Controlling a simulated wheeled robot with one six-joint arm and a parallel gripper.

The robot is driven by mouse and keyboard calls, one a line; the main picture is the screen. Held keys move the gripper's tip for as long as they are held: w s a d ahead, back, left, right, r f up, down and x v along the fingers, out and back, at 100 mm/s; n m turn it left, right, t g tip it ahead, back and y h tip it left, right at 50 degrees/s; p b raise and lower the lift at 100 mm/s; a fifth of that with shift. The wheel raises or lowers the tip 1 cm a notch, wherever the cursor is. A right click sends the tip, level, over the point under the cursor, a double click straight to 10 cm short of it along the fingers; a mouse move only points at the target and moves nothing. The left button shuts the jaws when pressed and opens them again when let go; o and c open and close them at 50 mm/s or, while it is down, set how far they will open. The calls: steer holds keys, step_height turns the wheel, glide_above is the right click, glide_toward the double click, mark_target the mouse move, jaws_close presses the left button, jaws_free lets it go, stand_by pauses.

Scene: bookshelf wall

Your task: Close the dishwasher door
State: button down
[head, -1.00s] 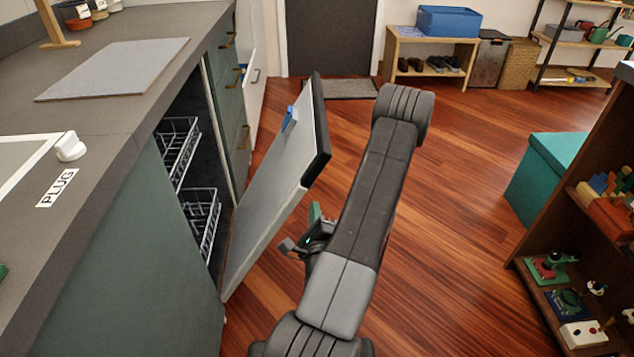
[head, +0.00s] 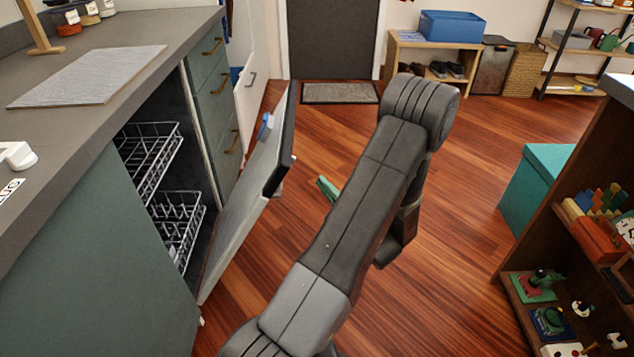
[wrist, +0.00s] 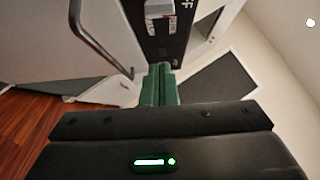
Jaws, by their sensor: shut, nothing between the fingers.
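The dishwasher door (head: 243,205) stands partly open in the head view, tilted out from the counter front. Its inner face is pale grey, its top edge is dark, and a small blue piece sits on it. The open dishwasher shows wire racks (head: 176,222) inside. My gripper (head: 327,189) is to the right of the door's top edge, with a visible gap in the picture; my arm hides much of it. In the wrist view its green fingers (wrist: 160,84) are together and empty, below a black strip (wrist: 166,32) with white lettering.
The counter (head: 95,95) runs along the left, with green drawers (head: 222,95) beyond the dishwasher. A white panel with a handle (head: 248,85) stands open farther back. A toy shelf (head: 515,300) and teal box (head: 540,185) are at right. Wooden floor between is clear.

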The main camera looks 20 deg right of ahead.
mark_target(294, 159)
steer(key=shift+w+a+r+b, duration=0.2)
steer(key=shift+w+a+r, duration=0.55)
steer(key=shift+w+a, duration=0.4)
steer(key=shift+w+a+r+b, duration=0.15)
steer(key=shift+w+a+r, duration=0.75)
steer(key=shift+w, duration=0.4)
steer(key=shift+w+a+r+b, duration=0.2)
steer(key=shift+w+a+r, duration=0.45)
steer(key=shift+w+a, duration=0.5)
